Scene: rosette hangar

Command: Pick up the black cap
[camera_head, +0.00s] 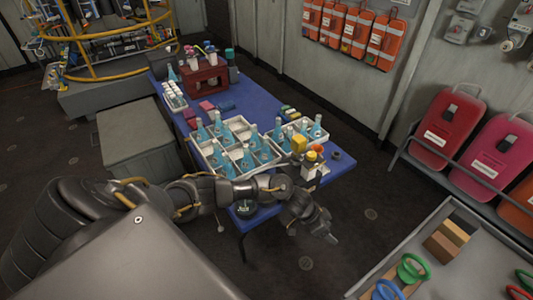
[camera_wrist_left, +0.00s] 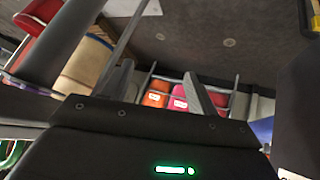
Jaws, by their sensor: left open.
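A small dark round piece (camera_head: 336,155), which may be the black cap, lies near the right end of the blue table (camera_head: 341,167). It is too small to be sure. Beside it stand yellow-topped containers (camera_head: 311,157). My left gripper (camera_head: 327,233) hangs past the table's near right end, over the floor and clear of the dark piece. In the left wrist view my left gripper (camera_wrist_left: 160,88) has its two fingers apart with nothing between them. The black cap cannot be made out in that view. My right gripper is not in view.
White crates (camera_head: 209,158) of blue bottles fill the table's near part, close to my left forearm. A grey tray (camera_head: 378,268) with blocks and coloured rings stands at the lower right. Red cases (camera_head: 447,124) lean along the right wall. Dark floor (camera_head: 370,190) between is free.

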